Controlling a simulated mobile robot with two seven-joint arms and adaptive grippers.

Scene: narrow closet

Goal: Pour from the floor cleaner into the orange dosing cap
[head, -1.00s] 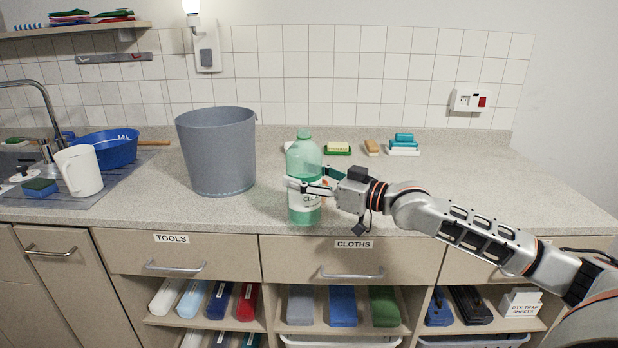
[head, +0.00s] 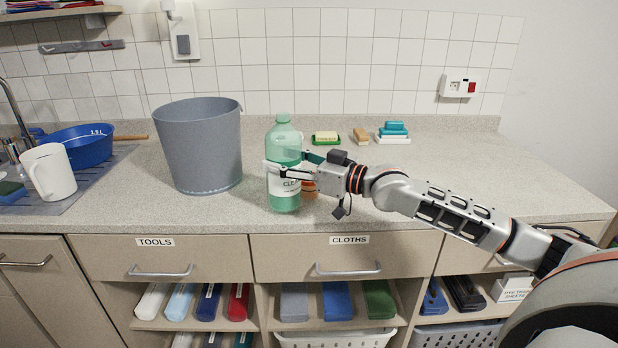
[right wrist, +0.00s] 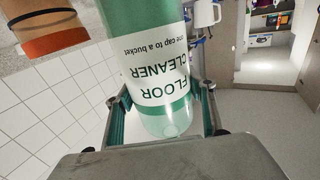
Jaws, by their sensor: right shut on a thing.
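The floor cleaner is a translucent green bottle (head: 284,150) with a white label, upright at the front of the counter, right of the grey bucket. My right gripper (head: 278,168) is shut on its middle from the right. In the right wrist view the bottle (right wrist: 155,65) fills the space between the fingers, its label upside down. I cannot tell whether its base touches the counter. The orange dosing cap (head: 309,187) is close to the bottle's right side, mostly hidden behind my gripper; it also shows at the upper left of the right wrist view (right wrist: 55,43). My left gripper is out of view.
A grey bucket (head: 200,150) stands left of the bottle. A white jug (head: 50,172) and blue basin (head: 82,147) are at the sink. Soap and sponges (head: 392,131) lie along the back wall. The counter's right part is clear beyond my arm.

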